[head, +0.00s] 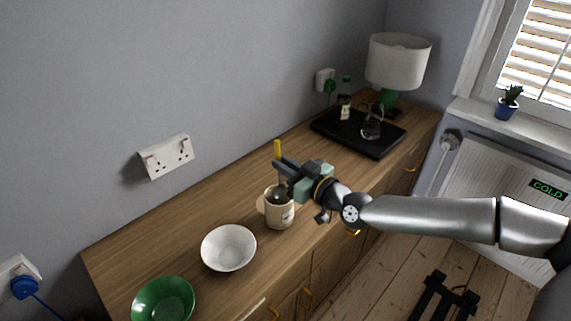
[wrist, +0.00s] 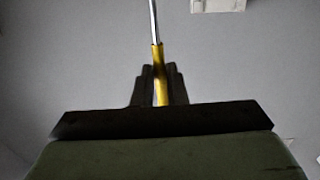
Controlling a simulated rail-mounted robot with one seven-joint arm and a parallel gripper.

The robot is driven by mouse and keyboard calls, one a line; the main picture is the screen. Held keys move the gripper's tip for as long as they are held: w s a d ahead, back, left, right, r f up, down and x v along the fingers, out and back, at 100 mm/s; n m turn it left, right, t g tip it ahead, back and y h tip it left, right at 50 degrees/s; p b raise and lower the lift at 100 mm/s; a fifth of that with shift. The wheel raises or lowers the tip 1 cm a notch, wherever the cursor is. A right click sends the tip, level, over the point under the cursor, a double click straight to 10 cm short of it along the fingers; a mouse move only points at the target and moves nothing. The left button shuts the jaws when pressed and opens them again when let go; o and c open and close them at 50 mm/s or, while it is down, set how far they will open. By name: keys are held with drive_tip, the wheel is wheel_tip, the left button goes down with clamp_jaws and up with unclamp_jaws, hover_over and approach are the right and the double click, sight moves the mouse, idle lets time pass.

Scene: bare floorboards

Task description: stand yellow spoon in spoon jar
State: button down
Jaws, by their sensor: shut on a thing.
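The yellow spoon (head: 277,150) is upright in my gripper (head: 280,168), its yellow handle end sticking up above the fingers. In the wrist view the fingers are shut on the yellow handle (wrist: 158,60), and a thin metal shaft runs on from it. The spoon jar (head: 281,214) is cream, with a handle on its left and a small dark mark on its front. My gripper is just above the jar. A dark rounded shape shows at the jar's mouth; I cannot tell whether it is the spoon's bowl or the jar's inside.
A white bowl (head: 229,249) stands just left of the jar, and a green bowl (head: 164,302) farther left. A black tray (head: 378,148) with a bottle and glass jug lies at the back right, near a lamp (head: 397,63). The wooden top between jar and tray is clear.

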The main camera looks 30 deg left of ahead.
drive_tip(key=shift+f+b, duration=1.95)
drive_tip(key=shift+f, duration=0.5)
drive_tip(key=c, duration=1.4)
unclamp_jaws()
drive_tip(key=shift+o, duration=0.2)
drive_tip(key=s+d, duration=0.3)
drive_tip(key=d, duration=1.4)
drive_tip(key=shift+s+b, duration=0.2)
drive_tip(key=shift+b, duration=0.2)
